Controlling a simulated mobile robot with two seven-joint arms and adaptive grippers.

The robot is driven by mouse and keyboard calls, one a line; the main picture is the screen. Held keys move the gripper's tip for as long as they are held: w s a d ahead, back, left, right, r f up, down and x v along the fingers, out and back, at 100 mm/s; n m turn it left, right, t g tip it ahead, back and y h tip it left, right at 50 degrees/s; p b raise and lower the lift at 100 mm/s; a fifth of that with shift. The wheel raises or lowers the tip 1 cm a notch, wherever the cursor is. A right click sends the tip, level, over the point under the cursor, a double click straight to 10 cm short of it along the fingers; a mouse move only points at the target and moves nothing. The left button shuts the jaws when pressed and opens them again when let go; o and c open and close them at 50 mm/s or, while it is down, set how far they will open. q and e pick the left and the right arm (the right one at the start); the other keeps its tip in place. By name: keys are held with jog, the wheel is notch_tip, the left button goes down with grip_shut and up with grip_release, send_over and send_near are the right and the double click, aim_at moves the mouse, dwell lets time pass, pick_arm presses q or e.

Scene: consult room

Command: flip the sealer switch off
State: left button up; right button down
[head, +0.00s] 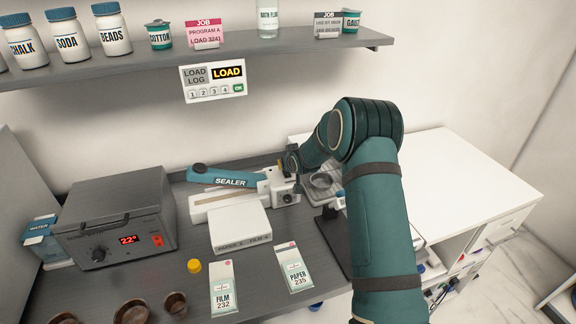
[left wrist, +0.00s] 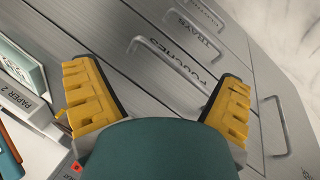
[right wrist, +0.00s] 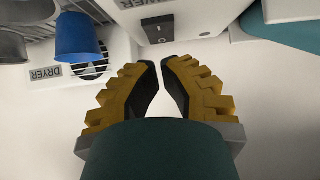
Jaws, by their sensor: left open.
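The sealer (head: 230,193) sits on the bench in the head view, white with a blue arm lettered SEALER. My right gripper (head: 281,165) is by its right end, partly hidden by my wrist. In the right wrist view a black rocker switch (right wrist: 161,27) on a white housing lies just beyond the right fingertips (right wrist: 161,64). They do not visibly touch it. The fingers are close together with a narrow empty gap. I cannot tell which way the rocker is set. My left gripper (left wrist: 160,95) is open and empty over drawer fronts, outside the head view.
A dryer (right wrist: 82,70) and a blue cup (right wrist: 78,38) are left of the switch in the right wrist view. A heater box (head: 117,226) with a red display stands left on the bench. A white box (head: 240,230) and two packets (head: 222,288) lie in front. A shelf (head: 200,58) runs above.

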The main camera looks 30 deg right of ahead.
aim_at(289, 174)
jog(key=shift+f, duration=0.65)
jog(key=f+b, duration=0.1)
jog(key=b, duration=0.2)
jog(key=shift+w+d+f, duration=0.1)
jog(key=shift+w+f, duration=0.05)
jog(key=shift+w, duration=0.05)
jog(key=shift+r, duration=0.2)
jog(key=shift+s, duration=0.15)
jog(key=shift+s+a+r, duration=0.15)
jog(key=shift+s+a, duration=0.05)
jog(key=shift+s, duration=0.45)
notch_tip(289, 174, up, 5)
jog(key=shift+w+r+p, duration=0.1)
jog(key=shift+p, duration=0.4)
jog(key=w+r+v, duration=0.1)
jog(key=v, duration=0.7)
jog(key=shift+s+r, duration=0.25)
jog(key=shift+r, duration=0.1)
